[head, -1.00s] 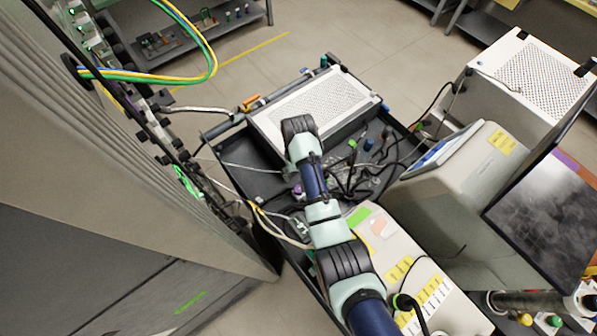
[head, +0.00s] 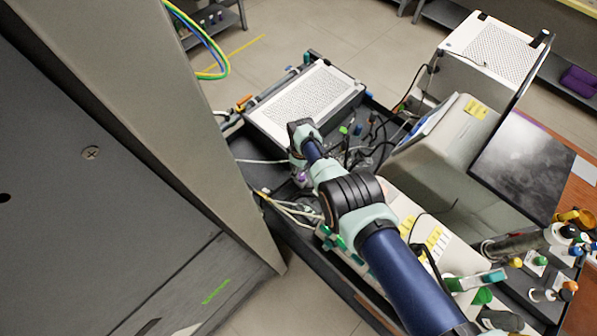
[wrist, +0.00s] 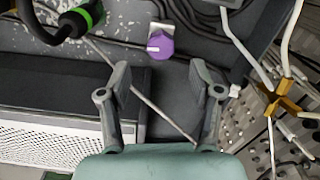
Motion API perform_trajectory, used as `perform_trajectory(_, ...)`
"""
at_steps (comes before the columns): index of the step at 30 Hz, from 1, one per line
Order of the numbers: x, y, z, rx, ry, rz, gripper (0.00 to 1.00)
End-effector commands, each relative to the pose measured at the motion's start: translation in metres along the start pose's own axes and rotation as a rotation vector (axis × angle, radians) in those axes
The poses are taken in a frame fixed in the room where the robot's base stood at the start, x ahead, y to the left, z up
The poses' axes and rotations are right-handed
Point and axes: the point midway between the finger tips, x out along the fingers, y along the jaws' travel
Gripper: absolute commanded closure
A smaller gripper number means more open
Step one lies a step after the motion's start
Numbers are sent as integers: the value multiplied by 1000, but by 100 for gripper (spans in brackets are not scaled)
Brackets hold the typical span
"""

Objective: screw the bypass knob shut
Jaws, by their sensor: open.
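A purple knob (wrist: 160,45) on a small pale base shows in the wrist view, just beyond my fingertips and between them in the picture. A small purple spot that looks like the same knob (head: 302,177) shows in the head view beside my wrist. I cannot tell from its look whether it is screwed in. My gripper (wrist: 160,85) is open, with its two grey fingers apart and nothing held between them. The knob is clear of both fingers. In the head view my arm hides the gripper's fingers.
A white perforated box (head: 308,104) sits at the back of the dark tray (head: 262,212). Black cables and a green-ringed black connector (wrist: 82,18) lie left of the knob in the wrist view. A thin cable crosses between my fingers. White tubes with a brass fitting (wrist: 285,100) are at right.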

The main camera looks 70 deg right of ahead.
Motion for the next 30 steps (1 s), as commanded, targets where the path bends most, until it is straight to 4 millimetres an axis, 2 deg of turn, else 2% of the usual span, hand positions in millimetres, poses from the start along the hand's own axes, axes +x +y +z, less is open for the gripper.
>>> perform_trajectory(1, 18, 0, 0, 0, 0, 0, 36)
perform_trajectory(7, 53, 0, 0, 0, -1, -1, 36)
perform_trajectory(10, 60, 0, 0, 0, 0, 0, 36)
perform_trajectory(18, 57, 0, 0, 1, 0, 0, 38)
perform_trajectory(28, 58, -1, 0, 1, -1, -1, 92)
perform_trajectory(30, 58, -1, 0, 1, -1, -1, 96)
